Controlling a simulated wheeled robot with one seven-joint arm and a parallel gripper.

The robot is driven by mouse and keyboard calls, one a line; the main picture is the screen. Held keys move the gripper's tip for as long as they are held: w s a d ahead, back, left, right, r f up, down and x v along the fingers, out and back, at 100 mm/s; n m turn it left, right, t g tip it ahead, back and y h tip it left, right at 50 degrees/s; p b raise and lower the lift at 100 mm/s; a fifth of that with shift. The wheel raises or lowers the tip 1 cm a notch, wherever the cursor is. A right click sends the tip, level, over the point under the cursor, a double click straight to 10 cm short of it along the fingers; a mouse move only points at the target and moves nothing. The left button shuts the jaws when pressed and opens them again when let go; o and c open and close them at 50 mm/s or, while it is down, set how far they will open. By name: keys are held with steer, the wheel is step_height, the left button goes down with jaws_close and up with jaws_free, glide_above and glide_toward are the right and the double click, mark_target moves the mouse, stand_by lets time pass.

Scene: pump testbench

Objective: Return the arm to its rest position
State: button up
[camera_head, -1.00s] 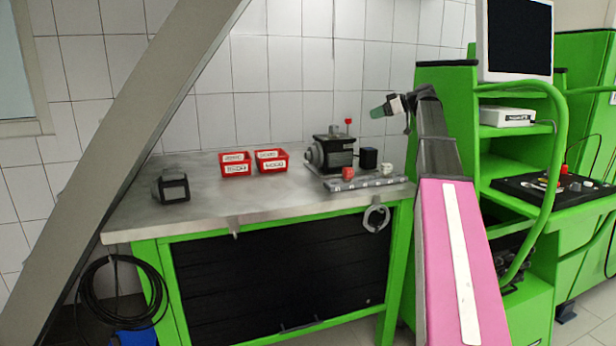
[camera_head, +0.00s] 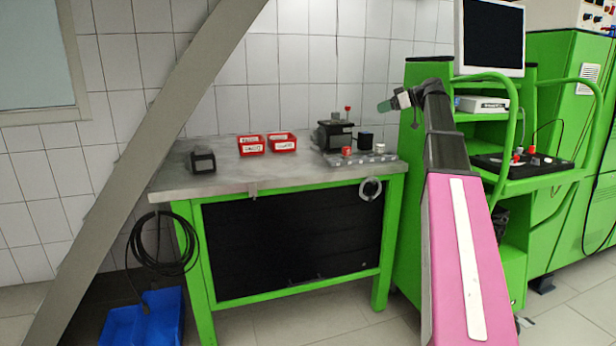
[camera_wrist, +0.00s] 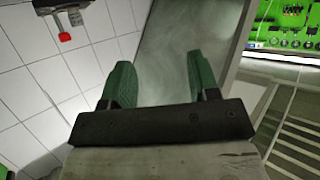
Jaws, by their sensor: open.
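My arm, with a pink and white link, rises at the right of the head view and bends left at its top. My gripper (camera_head: 390,104) points left there, in front of the wall and above the workbench's right end. In the wrist view my gripper (camera_wrist: 160,85) shows two green fingers spread apart with nothing between them. It is open and touches nothing that I can see.
The workbench (camera_head: 230,182) holds a pump (camera_head: 334,136), two red bins (camera_head: 250,146) and a dark box (camera_head: 202,160). A green cart (camera_head: 520,200) with a monitor (camera_head: 490,38) stands right. A blue crate (camera_head: 165,310) and a black hose (camera_head: 160,262) are at left.

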steer(key=s+a+f+m+g+h, duration=0.1)
steer(key=s+a+f+m+h, duration=0.15)
steer(key=f, duration=0.95)
steer(key=s+a+f+m+g+h, duration=0.1)
steer(key=s+a+f+m, duration=0.25)
steer(key=f, duration=0.85)
steer(key=s+a+f+m+g+h, duration=0.15)
steer(key=s+f, duration=0.25)
steer(key=f, duration=0.8)
steer(key=s+a+f+m+g+h, duration=0.1)
steer(key=s+f+m+h, duration=0.4)
steer(key=s+f, duration=1.7)
steer(key=shift+s+a+f+g+h, duration=0.4)
steer(key=shift+f+g+h, duration=0.25)
steer(key=shift+f+h, duration=0.35)
